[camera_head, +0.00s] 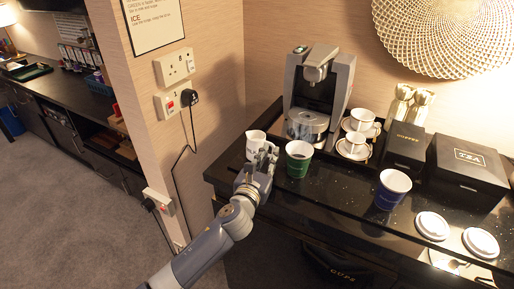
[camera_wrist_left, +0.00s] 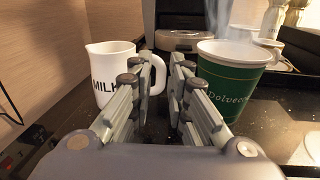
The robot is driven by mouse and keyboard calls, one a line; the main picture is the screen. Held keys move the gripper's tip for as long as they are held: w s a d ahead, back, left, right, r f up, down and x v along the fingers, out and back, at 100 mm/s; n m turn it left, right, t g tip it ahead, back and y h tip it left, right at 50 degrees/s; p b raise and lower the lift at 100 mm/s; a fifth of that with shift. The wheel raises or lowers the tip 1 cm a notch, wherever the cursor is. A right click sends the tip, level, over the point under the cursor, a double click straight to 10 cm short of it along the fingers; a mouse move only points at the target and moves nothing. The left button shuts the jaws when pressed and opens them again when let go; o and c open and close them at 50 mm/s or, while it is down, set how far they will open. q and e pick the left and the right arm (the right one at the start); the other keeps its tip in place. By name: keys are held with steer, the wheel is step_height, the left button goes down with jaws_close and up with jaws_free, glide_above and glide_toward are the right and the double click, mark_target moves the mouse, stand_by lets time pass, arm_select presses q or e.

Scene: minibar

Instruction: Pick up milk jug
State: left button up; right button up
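The milk jug (camera_wrist_left: 108,76) is white with "MILK" lettering and stands upright on the dark counter. In the head view the jug (camera_head: 255,141) is at the counter's left end, partly hidden behind my left gripper (camera_head: 263,163). In the left wrist view my left gripper (camera_wrist_left: 166,85) is open, its fingers apart with a gap between them. The jug is left of the gap, its handle close to or behind the left finger; I cannot tell whether they touch. My right gripper is not in view.
A green paper cup (camera_head: 299,158) stands just right of the left gripper. A coffee machine (camera_head: 318,90) is behind. Stacked cups (camera_head: 355,135), a blue cup (camera_head: 391,189), a tea box (camera_head: 468,170) and lids (camera_head: 432,225) are further right. The wall corner is left.

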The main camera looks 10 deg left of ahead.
arm_select(q)
steer(key=w, duration=0.2)
steer(key=w+d, duration=0.1)
steer(key=w, duration=0.2)
steer(key=shift+f, duration=0.15)
jaws_close()
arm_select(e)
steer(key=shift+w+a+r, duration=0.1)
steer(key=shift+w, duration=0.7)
